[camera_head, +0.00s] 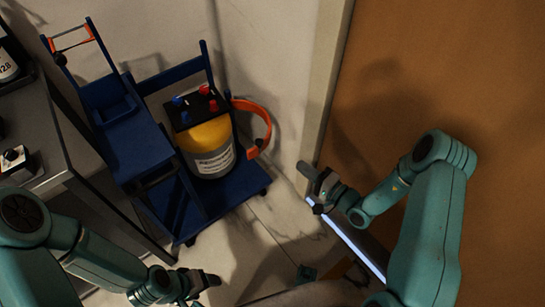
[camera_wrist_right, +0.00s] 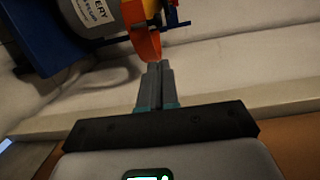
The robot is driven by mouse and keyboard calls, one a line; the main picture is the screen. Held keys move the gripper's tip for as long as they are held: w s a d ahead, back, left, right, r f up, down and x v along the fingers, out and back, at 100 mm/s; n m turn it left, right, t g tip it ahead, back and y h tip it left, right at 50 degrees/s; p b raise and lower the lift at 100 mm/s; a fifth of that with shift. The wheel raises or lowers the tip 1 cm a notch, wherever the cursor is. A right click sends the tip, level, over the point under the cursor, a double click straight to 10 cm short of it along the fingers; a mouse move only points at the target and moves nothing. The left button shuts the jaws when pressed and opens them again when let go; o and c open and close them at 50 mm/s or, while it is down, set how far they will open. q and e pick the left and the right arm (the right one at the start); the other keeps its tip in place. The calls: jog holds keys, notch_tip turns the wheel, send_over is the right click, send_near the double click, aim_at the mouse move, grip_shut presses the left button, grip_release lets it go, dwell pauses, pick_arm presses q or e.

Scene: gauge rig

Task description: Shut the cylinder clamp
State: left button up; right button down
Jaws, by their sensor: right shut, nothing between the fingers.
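The cylinder clamp (camera_head: 262,125) is a curved orange arm on the right side of a blue cart. It swings out to the right, standing open. The cylinder (camera_head: 210,160), yellow above with a white label, stands upright on the cart beside it. My right gripper (camera_head: 304,169) is shut and empty, right of and below the clamp in the head view. In the right wrist view, the shut fingertips (camera_wrist_right: 157,66) line up with the lower end of the orange clamp (camera_wrist_right: 147,42); I cannot tell whether they touch. My left gripper (camera_head: 210,281) is low in the head view, its fingers unclear.
The blue cart (camera_head: 235,197) stands against a pale wall, with another orange piece (camera_head: 73,38) at its upper left. A block with red and blue knobs (camera_head: 196,107) sits over the cylinder. A grey table (camera_head: 38,120) is at left. A brown panel (camera_head: 440,70) is at right.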

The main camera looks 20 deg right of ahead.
jog(key=b+x, duration=0.3)
jog(key=x, duration=0.9)
jog(key=shift+a+t+h, duration=0.3)
jog(key=shift+a+h, duration=0.1)
jog(key=shift+a, duration=0.2)
jog(key=shift+a+r, duration=0.1)
jog(key=shift+a, duration=0.05)
